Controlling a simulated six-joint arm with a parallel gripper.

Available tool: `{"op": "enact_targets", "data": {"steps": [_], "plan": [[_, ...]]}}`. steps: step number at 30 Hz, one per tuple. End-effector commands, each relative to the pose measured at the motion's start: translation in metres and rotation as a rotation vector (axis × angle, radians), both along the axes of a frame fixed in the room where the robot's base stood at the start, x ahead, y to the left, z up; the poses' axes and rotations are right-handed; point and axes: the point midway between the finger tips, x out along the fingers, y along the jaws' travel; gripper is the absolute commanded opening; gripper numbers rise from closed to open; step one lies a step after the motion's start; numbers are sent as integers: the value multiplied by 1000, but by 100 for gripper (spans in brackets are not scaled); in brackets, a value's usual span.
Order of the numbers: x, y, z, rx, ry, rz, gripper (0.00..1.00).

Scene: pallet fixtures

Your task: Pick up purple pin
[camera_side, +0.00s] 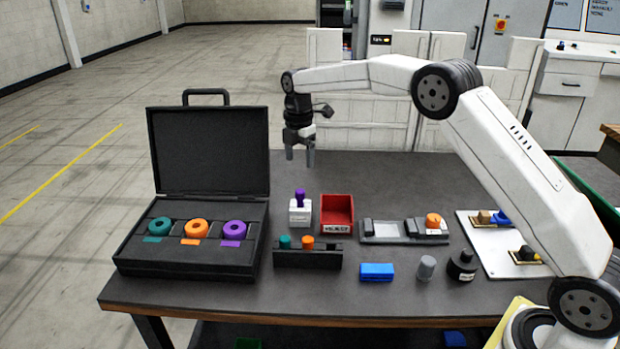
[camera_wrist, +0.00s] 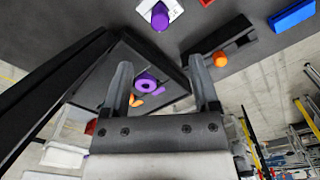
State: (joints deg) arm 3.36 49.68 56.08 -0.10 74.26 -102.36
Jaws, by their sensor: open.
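The purple pin (camera_side: 299,195) stands upright in a small white block (camera_side: 300,216) on the dark table in the side view. In the wrist view the purple pin (camera_wrist: 160,16) is at the top, with part of the white block (camera_wrist: 173,8) beside it. My gripper (camera_side: 300,156) is above the pin and apart from it, pointing down. In the wrist view my gripper (camera_wrist: 163,78) shows its two fingers spread, with nothing held between them.
An open black case (camera_side: 190,262) with teal, orange and purple rings is left. A black rack (camera_side: 325,258) with teal and orange pins stands in front of the block. A red bin (camera_side: 337,212) is close right. A blue block (camera_side: 376,271) lies farther right.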

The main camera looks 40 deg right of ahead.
Motion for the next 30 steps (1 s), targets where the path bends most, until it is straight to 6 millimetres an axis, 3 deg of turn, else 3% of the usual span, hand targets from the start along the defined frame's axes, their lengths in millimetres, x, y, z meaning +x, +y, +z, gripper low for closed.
{"op": "enact_targets", "data": {"steps": [5,11,30], "plan": [[0,0,-1,0,1,0,78],[1,5,-29,2,2,1,78],[2,4,-57,2,0,0,78]]}}
